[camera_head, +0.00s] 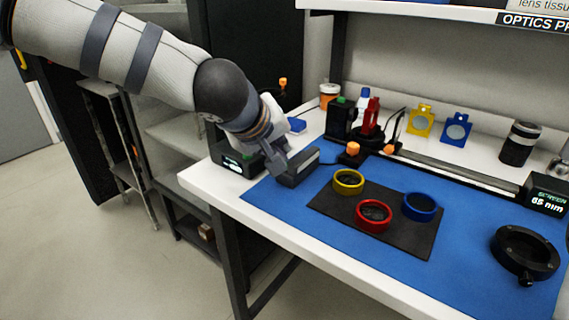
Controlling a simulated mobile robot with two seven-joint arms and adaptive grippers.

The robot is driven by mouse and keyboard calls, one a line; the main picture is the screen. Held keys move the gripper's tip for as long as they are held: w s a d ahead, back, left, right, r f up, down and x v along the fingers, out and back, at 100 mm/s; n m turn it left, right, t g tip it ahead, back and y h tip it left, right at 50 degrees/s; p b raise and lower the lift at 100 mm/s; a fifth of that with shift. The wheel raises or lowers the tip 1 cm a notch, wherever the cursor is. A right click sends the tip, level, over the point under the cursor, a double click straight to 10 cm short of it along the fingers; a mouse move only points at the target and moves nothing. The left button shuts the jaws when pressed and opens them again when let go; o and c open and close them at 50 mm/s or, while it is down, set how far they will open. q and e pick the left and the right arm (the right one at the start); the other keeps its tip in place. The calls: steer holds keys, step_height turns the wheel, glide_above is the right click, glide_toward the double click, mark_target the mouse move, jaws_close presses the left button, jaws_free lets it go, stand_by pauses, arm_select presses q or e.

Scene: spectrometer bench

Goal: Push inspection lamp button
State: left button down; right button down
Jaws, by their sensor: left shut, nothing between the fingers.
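My left gripper (281,169) comes in from the upper left and points down over the left end of the bench. It is shut and empty. Its fingertips are at the left end of a small dark grey box (303,167) with a lighter top, on the blue mat's back left corner. I cannot tell whether they touch it. A black box with a lit green display (234,163) stands just left of the gripper, partly hidden by it. No button is clearly readable as the inspection lamp's; the gripper may hide it. My right gripper is out of view.
Yellow (348,189), red (372,228) and blue (436,215) rings are on a black pad (328,210). Behind stand a black device with a red part (370,118) and orange knobs (353,149). A black ring mount (527,278) is at right. The mat's front is clear.

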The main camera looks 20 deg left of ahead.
arm_select(q)
steer(key=shift+f, duration=0.6)
stand_by(0.8)
steer(key=shift+r, duration=0.9)
steer(key=shift+r, duration=0.15)
steer(key=shift+r, duration=2.4)
